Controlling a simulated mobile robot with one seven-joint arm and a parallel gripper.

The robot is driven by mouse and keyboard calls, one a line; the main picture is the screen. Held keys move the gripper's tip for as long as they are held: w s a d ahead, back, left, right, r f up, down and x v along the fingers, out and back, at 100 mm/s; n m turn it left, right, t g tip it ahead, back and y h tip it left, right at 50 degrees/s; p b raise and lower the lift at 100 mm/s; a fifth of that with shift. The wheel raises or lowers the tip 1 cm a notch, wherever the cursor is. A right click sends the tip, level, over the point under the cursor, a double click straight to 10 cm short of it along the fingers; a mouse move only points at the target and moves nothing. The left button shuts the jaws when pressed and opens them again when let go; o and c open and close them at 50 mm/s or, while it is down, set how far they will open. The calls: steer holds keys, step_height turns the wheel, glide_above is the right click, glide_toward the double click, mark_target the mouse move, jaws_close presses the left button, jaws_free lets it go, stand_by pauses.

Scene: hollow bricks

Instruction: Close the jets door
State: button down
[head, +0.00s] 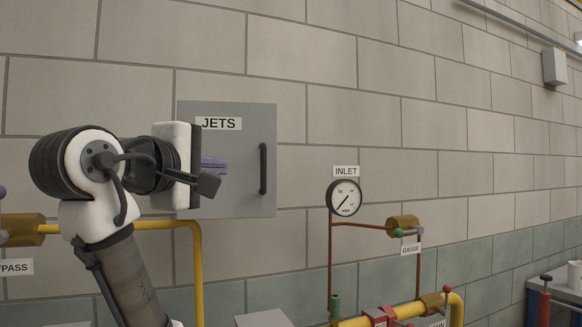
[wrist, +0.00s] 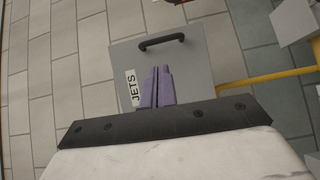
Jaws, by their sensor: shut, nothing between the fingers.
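The jets door (head: 240,190) is a grey square panel on the block wall, with a JETS label (head: 218,123) at its top and a black bar handle (head: 263,168) near its right edge. No open interior shows, but I cannot tell whether a small gap remains. My gripper (head: 222,166) has purple fingers, shut and empty, in front of the door's middle, left of the handle. My arm hides the door's lower left part. In the wrist view the shut fingers (wrist: 158,85) point toward the door (wrist: 195,70) and its handle (wrist: 161,41). I cannot tell whether they touch it.
Yellow pipes (head: 196,260) run below and left of the door. A round inlet gauge (head: 344,197), a thin copper pipe and a brass valve (head: 403,223) stand to the right. A grey table (head: 555,287) is at the far right. The wall between door and gauge is clear.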

steer(key=p, duration=0.6)
glide_toward(263, 170)
steer(key=x, duration=0.5)
steer(key=shift+w+r, duration=0.2)
steer(key=shift+w, duration=0.05)
steer(key=shift+w+d+f, duration=0.2)
steer(key=shift+w+d, duration=0.2)
steer(key=shift+w, duration=0.25)
